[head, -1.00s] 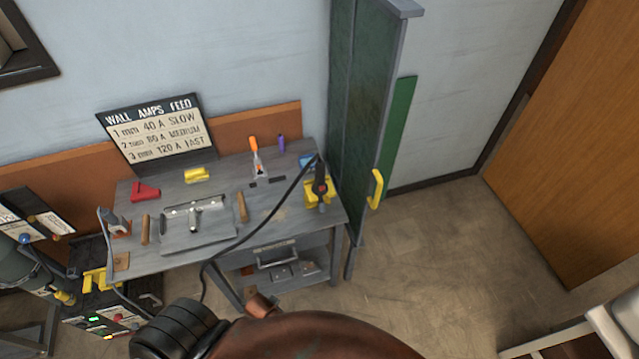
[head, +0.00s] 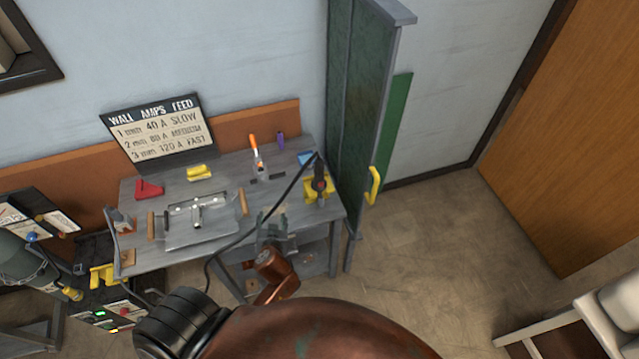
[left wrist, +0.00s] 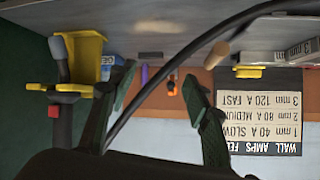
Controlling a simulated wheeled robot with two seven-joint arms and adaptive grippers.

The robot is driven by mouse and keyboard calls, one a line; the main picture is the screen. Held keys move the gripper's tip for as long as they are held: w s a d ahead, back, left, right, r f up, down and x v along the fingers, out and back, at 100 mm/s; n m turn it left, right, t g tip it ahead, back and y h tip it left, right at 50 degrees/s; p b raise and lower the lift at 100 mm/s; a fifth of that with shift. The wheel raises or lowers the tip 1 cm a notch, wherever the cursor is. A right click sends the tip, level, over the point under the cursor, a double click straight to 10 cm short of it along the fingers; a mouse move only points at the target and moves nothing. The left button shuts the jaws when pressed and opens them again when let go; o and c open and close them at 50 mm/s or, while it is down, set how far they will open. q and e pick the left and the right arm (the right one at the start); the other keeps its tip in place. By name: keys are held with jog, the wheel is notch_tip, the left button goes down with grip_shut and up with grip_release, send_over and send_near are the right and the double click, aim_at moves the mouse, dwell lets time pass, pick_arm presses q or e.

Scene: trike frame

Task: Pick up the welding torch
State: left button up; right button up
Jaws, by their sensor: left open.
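The welding torch (head: 319,184) is black and rests upright in a yellow holder (head: 311,196) at the table's right end, with a black cable (head: 250,229) running from it across the table's front. In the left wrist view, which is upside down, the torch (left wrist: 64,73) and yellow holder (left wrist: 88,55) are at the left. My left gripper (head: 271,222) is open and empty at the table's front edge, left of and nearer than the torch. Its two fingers (left wrist: 160,75) are apart, and the cable crosses the view between them. My right gripper is not seen.
A tall green screen (head: 360,110) with a yellow handle (head: 374,186) stands just right of the torch. A clamped plate (head: 210,233), red block (head: 149,189), yellow block (head: 200,172), orange-topped bottle (head: 256,150) and sign (head: 157,128) are on the table (head: 233,180).

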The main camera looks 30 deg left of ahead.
pick_arm(q)
jog(key=w+d+r+t+y, duration=0.1)
jog(key=w+d+r+t, duration=0.25)
jog(key=w+r, duration=0.35)
jog(key=m+t+h, duration=0.1)
jog(key=t+h, duration=0.1)
jog(key=t, duration=0.2)
send_near(318, 169)
jog(key=x, duration=0.4)
jog(key=shift+w+d+f+p, duration=0.1)
jog(key=shift+d+f+p, duration=0.1)
jog(key=shift+f+p, duration=0.15)
jog(key=shift+w+r, duration=0.1)
jog(key=shift+w, duration=0.25)
jog(key=p+x, duration=0.1)
jog(key=x, duration=0.1)
jog(key=p+x, duration=0.1)
jog(key=x, duration=0.3)
jog(key=shift+a+r+p, duration=0.15)
jog(key=shift+a+p, duration=0.15)
jog(key=shift+p, duration=0.1)
jog(key=shift+w+a, duration=0.2)
jog(key=shift+w, duration=0.1)
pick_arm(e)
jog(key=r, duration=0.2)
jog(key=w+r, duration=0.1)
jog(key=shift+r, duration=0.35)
